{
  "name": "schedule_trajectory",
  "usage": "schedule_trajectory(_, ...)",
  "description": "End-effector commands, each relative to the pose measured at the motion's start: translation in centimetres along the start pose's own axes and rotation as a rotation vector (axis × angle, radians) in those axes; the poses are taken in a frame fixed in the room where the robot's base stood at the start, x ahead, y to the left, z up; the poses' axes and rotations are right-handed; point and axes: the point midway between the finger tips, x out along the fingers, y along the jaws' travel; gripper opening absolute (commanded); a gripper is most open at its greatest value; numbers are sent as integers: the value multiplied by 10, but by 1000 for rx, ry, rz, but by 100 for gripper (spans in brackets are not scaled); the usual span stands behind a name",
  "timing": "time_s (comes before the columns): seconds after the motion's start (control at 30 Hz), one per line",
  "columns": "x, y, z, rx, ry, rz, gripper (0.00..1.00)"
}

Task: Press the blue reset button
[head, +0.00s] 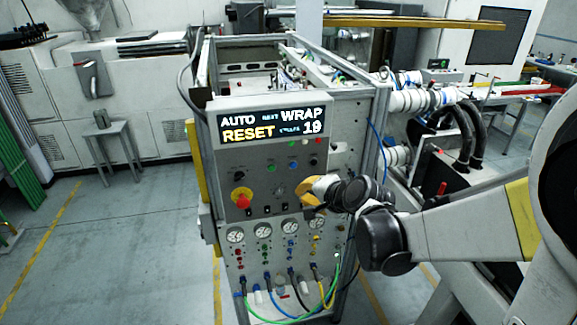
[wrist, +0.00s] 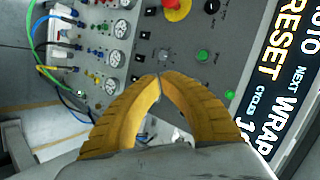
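The control panel (head: 262,188) stands upright on the front of the machine, below a display (head: 270,126) reading AUTO, WRAP, RESET and 19. My gripper (head: 306,190) is in front of the panel's right side. In the wrist view, its two yellow fingers (wrist: 159,77) meet at the tips with nothing between them. A green button (wrist: 203,55) and another green one (wrist: 230,93) show beyond the fingers. Whether the fingertips touch the panel cannot be told.
A red mushroom button (head: 242,200) on a yellow base is on the panel's left. Pressure gauges (head: 262,230) line the panel below, with small coloured fittings and hoses (head: 292,312) under them. A small grey table (head: 110,130) stands to the left; the floor between is clear.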

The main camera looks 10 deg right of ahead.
Motion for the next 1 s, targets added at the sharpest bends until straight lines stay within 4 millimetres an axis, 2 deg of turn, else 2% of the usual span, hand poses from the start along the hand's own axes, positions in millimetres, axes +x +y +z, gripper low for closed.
schedule_trajectory(0.27, 3, -2, -2, -2, -1, 1, 0)
schedule_trajectory(0.8, 58, -30, -30, -3, -1, 1, 0)
schedule_trajectory(1.0, 68, -36, -36, -3, -1, 1, 0)
